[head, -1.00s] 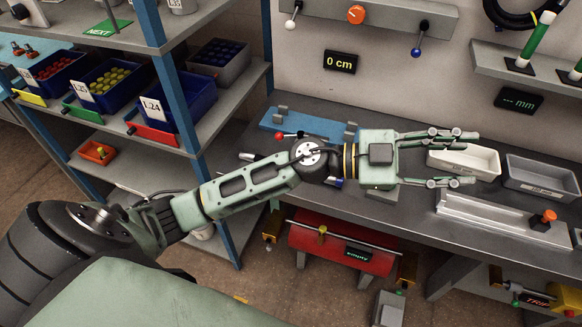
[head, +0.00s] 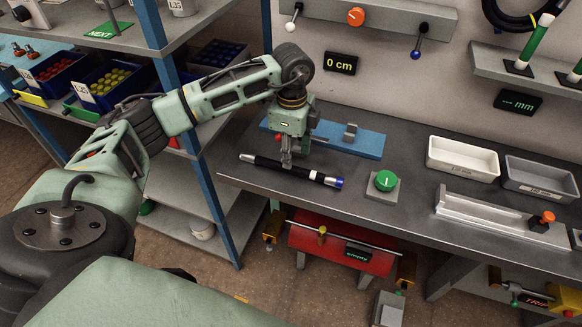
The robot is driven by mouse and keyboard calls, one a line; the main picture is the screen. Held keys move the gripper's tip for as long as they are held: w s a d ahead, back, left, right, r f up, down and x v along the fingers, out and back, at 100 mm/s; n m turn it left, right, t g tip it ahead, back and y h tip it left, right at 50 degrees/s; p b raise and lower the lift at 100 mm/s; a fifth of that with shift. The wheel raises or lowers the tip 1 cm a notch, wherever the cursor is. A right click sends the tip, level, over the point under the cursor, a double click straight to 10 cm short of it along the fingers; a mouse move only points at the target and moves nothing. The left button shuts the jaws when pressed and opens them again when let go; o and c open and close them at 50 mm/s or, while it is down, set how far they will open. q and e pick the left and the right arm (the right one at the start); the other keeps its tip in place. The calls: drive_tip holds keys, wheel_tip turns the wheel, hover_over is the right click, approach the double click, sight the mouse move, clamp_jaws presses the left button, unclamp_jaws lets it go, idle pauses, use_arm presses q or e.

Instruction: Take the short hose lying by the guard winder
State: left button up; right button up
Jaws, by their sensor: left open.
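The short black hose (head: 308,174) lies on the grey bench near its left front edge, with a silver and blue end at the right and a bare metal end at the left. A blue base (head: 355,141) with grey blocks, perhaps the guard winder, lies just behind it. My left gripper (head: 287,163) points down over the hose's middle, its fingers at the hose and open. Whether the fingers straddle the hose is hard to see. My right gripper is not in view.
A green button on a grey box (head: 384,183) stands just right of the hose. A white tray (head: 462,160), a grey tray (head: 542,180) and a metal channel (head: 500,219) lie further right. A blue shelf post (head: 190,130) stands close to my left arm.

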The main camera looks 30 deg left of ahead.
use_arm(q)
drive_tip(key=f, duration=0.2)
drive_tip(key=f+p, duration=0.1)
drive_tip(key=f, duration=0.1)
drive_tip(key=shift+s+a+f+p, duration=0.1)
drive_tip(key=shift+a+f+p, duration=0.1)
drive_tip(key=shift+f+p, duration=0.1)
drive_tip(key=shift+f, duration=0.25)
drive_tip(key=shift+c, duration=0.4)
clamp_jaws()
drive_tip(key=shift+r, duration=0.1)
